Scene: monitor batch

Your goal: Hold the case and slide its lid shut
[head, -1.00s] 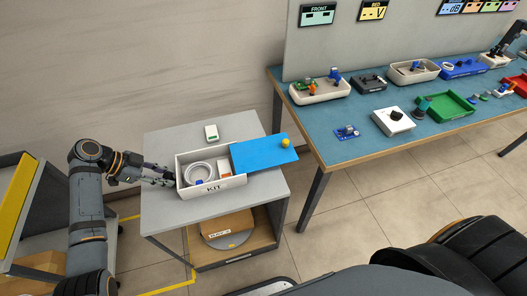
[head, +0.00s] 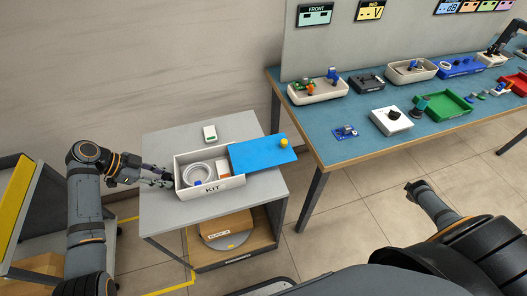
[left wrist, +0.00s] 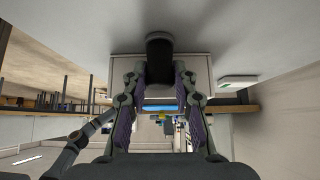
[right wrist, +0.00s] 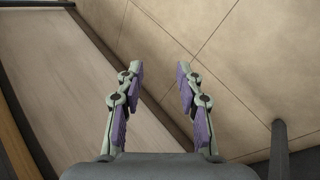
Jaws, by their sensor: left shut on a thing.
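The white case (head: 210,189), marked KIT, stands on a grey cabinet top. Its blue lid (head: 262,153) is slid far out to the right, with a yellow knob (head: 283,142) near its far right corner. The case's left part is uncovered and shows a coiled white ring and small items. My left gripper (head: 169,181) is shut on the case's left end; the left wrist view shows the case (left wrist: 200,68) between and beyond its fingers. The exact contact is hard to see. My right gripper (right wrist: 157,75) is open and empty over the floor.
The grey cabinet top (head: 170,210) has a small white-green device (head: 210,133) behind the case. A blue-topped workbench (head: 330,138) with trays and parts stands at the right, its edge close to the lid. Floor is free before the bench.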

